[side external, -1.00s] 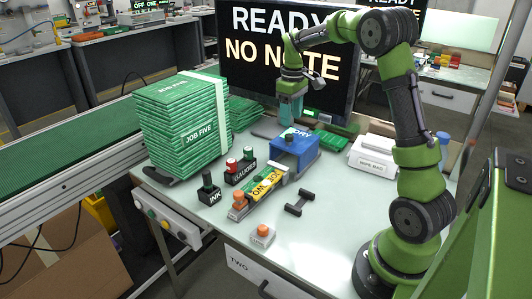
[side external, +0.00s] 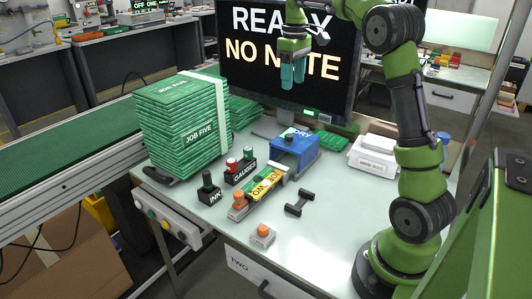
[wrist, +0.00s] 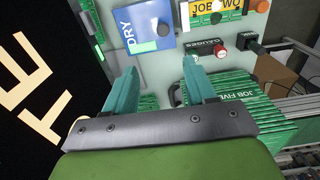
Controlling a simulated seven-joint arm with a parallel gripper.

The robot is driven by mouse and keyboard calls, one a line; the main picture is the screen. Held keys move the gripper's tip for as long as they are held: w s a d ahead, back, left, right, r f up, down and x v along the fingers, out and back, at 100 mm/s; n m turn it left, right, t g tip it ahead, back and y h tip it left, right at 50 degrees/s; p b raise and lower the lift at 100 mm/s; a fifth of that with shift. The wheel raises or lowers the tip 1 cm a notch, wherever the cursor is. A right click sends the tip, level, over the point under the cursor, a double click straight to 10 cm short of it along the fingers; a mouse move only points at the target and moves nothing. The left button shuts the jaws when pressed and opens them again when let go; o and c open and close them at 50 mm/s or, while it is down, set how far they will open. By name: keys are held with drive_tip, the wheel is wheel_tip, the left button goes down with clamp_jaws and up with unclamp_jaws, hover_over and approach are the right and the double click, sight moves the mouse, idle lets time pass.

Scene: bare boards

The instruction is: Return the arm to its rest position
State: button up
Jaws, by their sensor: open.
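My gripper (side external: 292,76) hangs high above the back of the bench, in front of the dark screen (side external: 245,55) that reads "READY NO NOTE". Its two teal fingers point down. In the wrist view my gripper (wrist: 162,85) shows both fingers spread apart with nothing between them. It is open and empty, and touches nothing. The upper part of my arm runs out of the top of the side view.
Below stand a blue DRY box (side external: 295,147), a JOB TWO piece (side external: 264,186), an INK holder (side external: 209,190) and a GAUGES block (side external: 240,169). A tall JOB FIVE stack (side external: 180,125) is at left. A white box (side external: 374,155) sits at right.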

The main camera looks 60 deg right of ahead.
drive_tip(key=s+a+f+m+t, duration=0.1)
drive_tip(key=s+a+t, duration=0.1)
drive_tip(key=s+a, duration=0.3)
drive_tip(key=s+a+f+m+t+y, duration=0.1)
drive_tip(key=s+a, duration=0.5)
drive_tip(key=a, duration=0.6)
drive_tip(key=s+a+f+m+t+y, duration=0.1)
drive_tip(key=s+a+t, duration=0.3)
drive_tip(key=a, duration=0.4)
drive_tip(key=shift+s+a+f+m, duration=0.2)
drive_tip(key=shift+s+f+m, duration=0.25)
drive_tip(key=shift+s, duration=0.2)
